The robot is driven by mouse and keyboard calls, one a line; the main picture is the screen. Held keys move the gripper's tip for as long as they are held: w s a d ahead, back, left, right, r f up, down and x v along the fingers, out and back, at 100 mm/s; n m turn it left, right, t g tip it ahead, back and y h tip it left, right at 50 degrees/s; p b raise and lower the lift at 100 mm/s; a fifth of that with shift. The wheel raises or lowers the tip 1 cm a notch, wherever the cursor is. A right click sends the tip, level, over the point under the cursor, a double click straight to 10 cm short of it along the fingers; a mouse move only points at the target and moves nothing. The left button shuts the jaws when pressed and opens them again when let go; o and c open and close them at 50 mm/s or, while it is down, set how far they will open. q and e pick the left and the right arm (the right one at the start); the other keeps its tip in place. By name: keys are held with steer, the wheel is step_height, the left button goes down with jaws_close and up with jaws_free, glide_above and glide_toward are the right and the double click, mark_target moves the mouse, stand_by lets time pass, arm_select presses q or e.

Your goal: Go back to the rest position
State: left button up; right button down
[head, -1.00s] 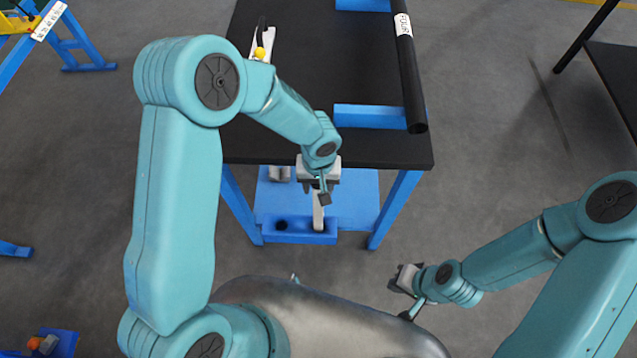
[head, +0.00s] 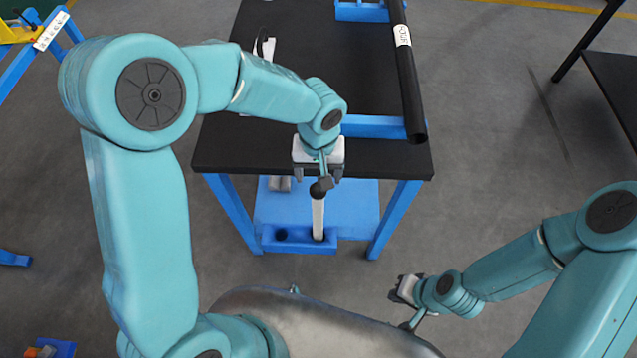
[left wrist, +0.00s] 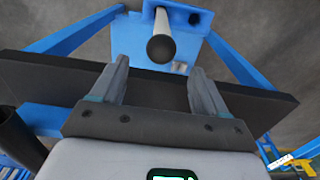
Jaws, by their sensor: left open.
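My left gripper (head: 321,180) hangs just in front of the near edge of the black-topped table. In the left wrist view its two fingers (left wrist: 160,84) stand wide apart with nothing between them. A white rod with a dark round end (left wrist: 161,48) stands upright beyond the fingertips, apart from them. In the head view this rod (head: 318,218) stands in a blue holder (head: 300,244) on the table's lower shelf. My right gripper (head: 404,287) is at the lower right, over the floor; its fingers are too small to tell open from shut.
The black tabletop (head: 270,150) is close by the left gripper. A long black tube with a white label (head: 410,90) lies on blue supports (head: 375,126) along its right side. Another dark table (head: 612,85) stands at the right. Floor between the tables is clear.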

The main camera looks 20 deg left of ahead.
arm_select(q)
steer(key=shift+r, duration=0.9)
steer(key=shift+s, duration=0.1)
